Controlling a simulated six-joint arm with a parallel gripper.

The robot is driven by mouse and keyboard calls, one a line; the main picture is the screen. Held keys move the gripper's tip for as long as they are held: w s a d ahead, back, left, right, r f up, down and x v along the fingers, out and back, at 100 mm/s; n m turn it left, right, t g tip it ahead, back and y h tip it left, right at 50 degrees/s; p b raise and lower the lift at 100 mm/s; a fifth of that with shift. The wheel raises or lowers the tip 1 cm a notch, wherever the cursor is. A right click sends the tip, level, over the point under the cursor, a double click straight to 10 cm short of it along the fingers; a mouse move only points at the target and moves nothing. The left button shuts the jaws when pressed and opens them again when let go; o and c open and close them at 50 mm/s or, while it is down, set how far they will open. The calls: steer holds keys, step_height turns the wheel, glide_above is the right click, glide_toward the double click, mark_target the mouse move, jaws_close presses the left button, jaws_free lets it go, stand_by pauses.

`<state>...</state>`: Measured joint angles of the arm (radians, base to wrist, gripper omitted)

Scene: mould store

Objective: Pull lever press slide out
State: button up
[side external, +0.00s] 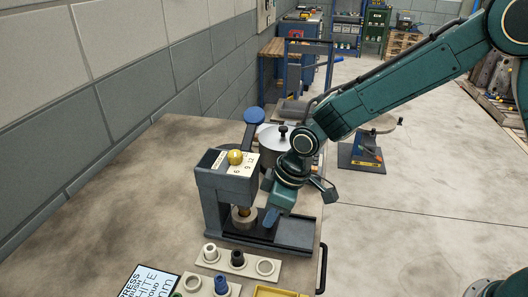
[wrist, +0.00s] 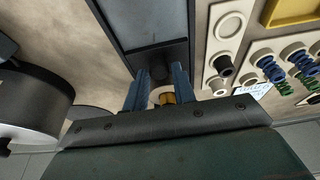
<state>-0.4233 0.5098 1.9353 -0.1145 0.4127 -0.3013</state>
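The grey lever press (side external: 212,190) stands on the bench, its blue-knobbed lever (side external: 254,116) raised at the back. A brass ram (side external: 243,209) shows above a pale ring-shaped mould (side external: 244,222) in its opening. The dark slide (side external: 295,236) lies in the press base, running to the right; its flat plate also shows in the wrist view (wrist: 150,22). My gripper (side external: 271,218) is low over the slide, just right of the mould. In the wrist view, its blue fingers (wrist: 160,80) stand apart beside a dark block; contact is unclear. Brass shows between them.
A pale rack (side external: 225,266) with a white, a black and an empty ring place lies in front. A blue spring (side external: 221,286), a yellow tray (side external: 278,293) and a printed card (side external: 148,282) are nearer. A lidded metal pot (side external: 272,142) stands behind.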

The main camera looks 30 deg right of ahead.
steer(key=c, duration=0.4)
steer(key=shift+o, duration=0.2)
steer(key=shift+s+d, duration=0.15)
steer(key=shift+d, duration=0.05)
steer(key=shift+s+d, duration=1.2)
steer(key=shift+s, duration=0.05)
steer(key=shift+s+d, duration=1.4)
steer(key=shift+d, duration=0.05)
steer(key=shift+s+d, duration=0.15)
steer(key=shift+s, duration=0.05)
steer(key=shift+s+d, duration=0.8)
steer(key=shift+d, duration=0.05)
steer(key=o, duration=1.5)
steer(key=shift+r, duration=0.2)
